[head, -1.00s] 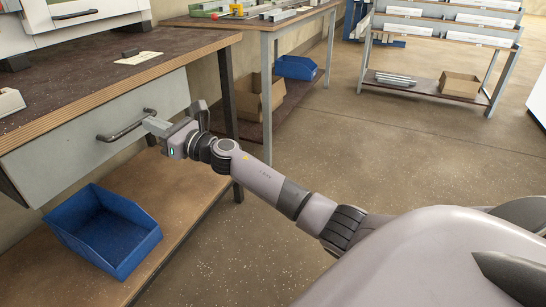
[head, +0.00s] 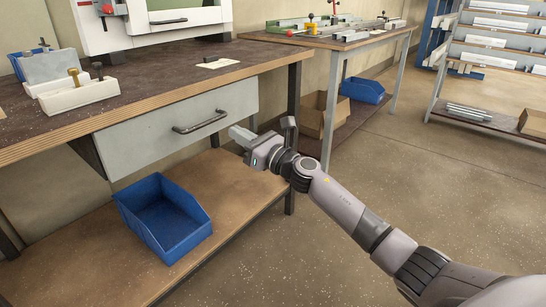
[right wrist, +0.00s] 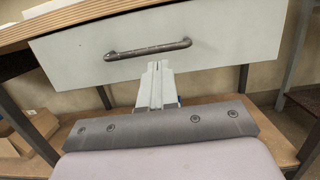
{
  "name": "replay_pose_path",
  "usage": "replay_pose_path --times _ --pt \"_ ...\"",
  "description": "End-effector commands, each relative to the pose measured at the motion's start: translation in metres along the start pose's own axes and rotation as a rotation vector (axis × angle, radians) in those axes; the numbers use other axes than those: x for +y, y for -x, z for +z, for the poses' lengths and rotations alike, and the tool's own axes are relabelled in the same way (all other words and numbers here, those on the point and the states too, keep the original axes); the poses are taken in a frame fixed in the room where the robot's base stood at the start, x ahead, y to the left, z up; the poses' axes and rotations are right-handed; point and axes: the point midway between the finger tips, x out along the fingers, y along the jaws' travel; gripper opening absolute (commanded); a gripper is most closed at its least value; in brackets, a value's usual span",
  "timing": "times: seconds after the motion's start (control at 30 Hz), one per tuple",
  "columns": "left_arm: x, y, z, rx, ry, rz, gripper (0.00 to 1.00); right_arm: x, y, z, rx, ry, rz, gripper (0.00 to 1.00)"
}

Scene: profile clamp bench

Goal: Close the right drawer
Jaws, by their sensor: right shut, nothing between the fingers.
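The drawer (head: 165,136) has a plain grey front and hangs under the dark worktop. Its front looks about flush with the worktop's front edge; I cannot tell whether a small gap is left. Its dark bar handle (head: 201,122) also shows in the right wrist view (right wrist: 148,50). My right gripper (head: 238,133) is shut and empty, just in front of the drawer, near the handle's right end. In the right wrist view its fingertips (right wrist: 158,66) lie together just below the handle, seemingly apart from it. My left gripper is not in view.
A blue bin (head: 165,222) stands on the wooden lower shelf (head: 238,190) below the drawer. White blocks with knobs (head: 77,94) and a machine stand on the worktop (head: 150,80). A second bench (head: 345,42) stands behind right. The floor on the right is clear.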

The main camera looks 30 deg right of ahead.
Motion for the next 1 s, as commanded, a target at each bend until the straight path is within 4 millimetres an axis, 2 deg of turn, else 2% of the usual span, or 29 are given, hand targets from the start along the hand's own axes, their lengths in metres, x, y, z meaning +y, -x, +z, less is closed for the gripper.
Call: replay_pose_path --times 0.2,0.5,0.87,0.93,1.0 --pt "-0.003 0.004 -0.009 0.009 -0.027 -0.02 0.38 0.0 0.037 0.001 0.004 0.001 0.001 0.0" --pt "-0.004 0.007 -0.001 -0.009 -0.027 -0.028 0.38 0.001 0.075 0.0 0.002 0.001 0.002 0.0" --pt "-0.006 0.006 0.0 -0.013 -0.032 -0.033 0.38 0.001 0.086 0.0 0.002 -0.002 0.002 0.0" --pt "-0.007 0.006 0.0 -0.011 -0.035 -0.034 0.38 0.005 0.088 -0.003 0.0 -0.044 -0.001 0.0" --pt "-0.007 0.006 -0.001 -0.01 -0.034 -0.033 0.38 0.015 0.093 -0.01 -0.003 -0.158 -0.012 0.0"
